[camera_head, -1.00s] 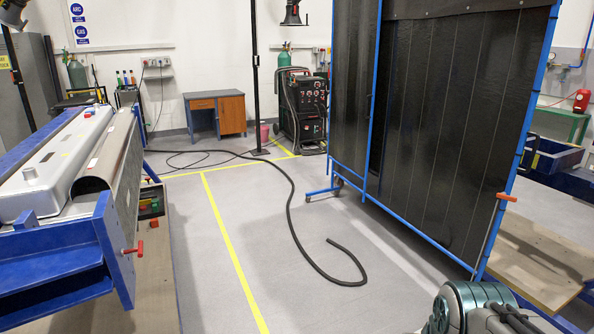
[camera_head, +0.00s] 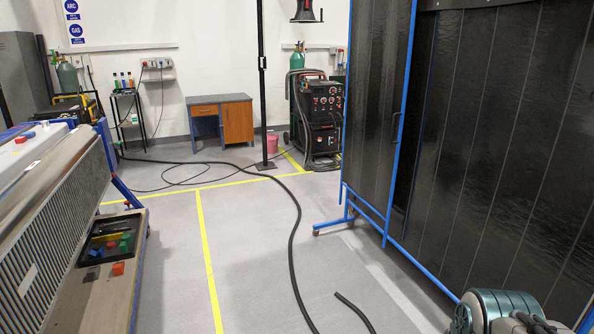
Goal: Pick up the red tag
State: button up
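I cannot tell for certain which thing is the red tag. A small red piece (camera_head: 21,139) lies on top of the grey and blue jig (camera_head: 50,205) at the left edge. An orange-red block (camera_head: 118,268) lies on the wooden board beside the jig, just in front of a black tray (camera_head: 100,258). The tray holds small red, green and blue pieces. Part of my arm shows at the bottom right, teal and grey. My gripper is outside the picture.
A black welding screen (camera_head: 490,150) on a blue wheeled frame fills the right side. A black hose (camera_head: 295,235) lies across the grey floor. A desk (camera_head: 221,119), a welding machine (camera_head: 318,120) and a pink bucket (camera_head: 272,143) stand at the back.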

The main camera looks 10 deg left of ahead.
aim_at(21, 139)
jog(key=u, duration=0.45)
jog(key=i, duration=1.6)
jog(key=u, duration=1.6)
jog(key=i, duration=1.05)
jog(key=u, duration=0.5)
